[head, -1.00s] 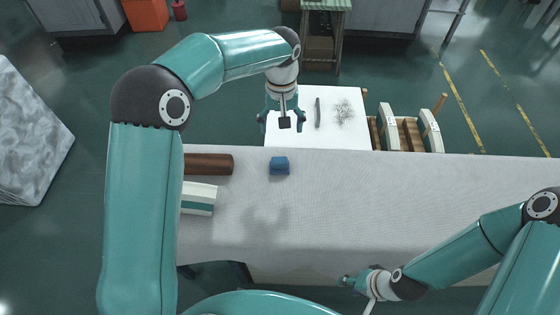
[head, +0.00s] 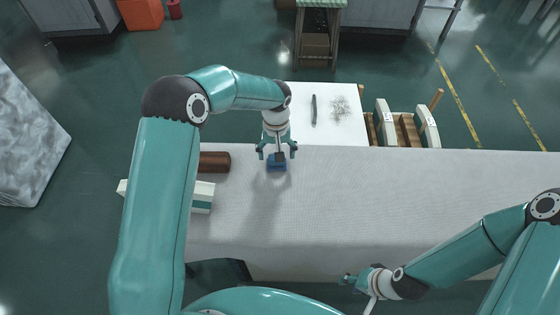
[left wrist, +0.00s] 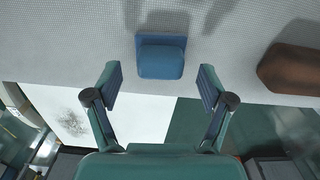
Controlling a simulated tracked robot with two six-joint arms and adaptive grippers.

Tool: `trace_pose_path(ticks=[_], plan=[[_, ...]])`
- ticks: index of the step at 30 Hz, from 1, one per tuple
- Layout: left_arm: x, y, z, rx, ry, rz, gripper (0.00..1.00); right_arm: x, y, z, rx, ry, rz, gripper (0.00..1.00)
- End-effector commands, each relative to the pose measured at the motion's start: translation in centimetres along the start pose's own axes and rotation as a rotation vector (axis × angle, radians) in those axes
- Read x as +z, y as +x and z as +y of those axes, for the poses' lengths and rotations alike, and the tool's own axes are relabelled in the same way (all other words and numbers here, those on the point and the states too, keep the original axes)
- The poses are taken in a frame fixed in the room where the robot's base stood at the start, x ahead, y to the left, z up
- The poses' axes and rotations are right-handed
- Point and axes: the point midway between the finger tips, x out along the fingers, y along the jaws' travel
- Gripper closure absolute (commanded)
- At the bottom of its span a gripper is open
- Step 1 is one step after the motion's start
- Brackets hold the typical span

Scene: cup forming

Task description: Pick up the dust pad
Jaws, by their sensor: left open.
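The blue dust pad (head: 277,166) lies on the grey cloth-covered table, near its far edge, partly hidden by my left gripper in the head view. My left gripper (head: 277,150) is open and empty, over the pad's far side. In the left wrist view the pad (left wrist: 161,57) sits just beyond and between the open fingertips (left wrist: 160,80), with no finger visibly touching it. My right gripper (head: 356,281) is low at the table's near edge, away from the pad; its fingers are too small to judge.
Beyond the table, a white board (head: 335,120) carries a dark stick (head: 314,110) and grey dust (head: 341,107). A wooden rack (head: 408,128) stands right of it. The table's right side is clear.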

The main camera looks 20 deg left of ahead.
Motion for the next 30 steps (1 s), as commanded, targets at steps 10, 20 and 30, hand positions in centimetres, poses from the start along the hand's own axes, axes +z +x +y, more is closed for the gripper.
trace_pose_path(ticks=[10,20,30], plan=[[-0.1,2.4,0.0,0.0,0.0,0.001,0.19,0.0,-0.1,0.0,0.0,0.0,0.0,0.6],[-0.1,2.3,0.1,0.0,0.001,0.001,0.57,0.0,-0.1,0.0,0.0,0.0,0.0,0.6],[-0.1,2.3,0.1,0.001,0.002,0.001,0.84,0.0,-0.1,0.0,0.0,0.0,0.0,0.6]])
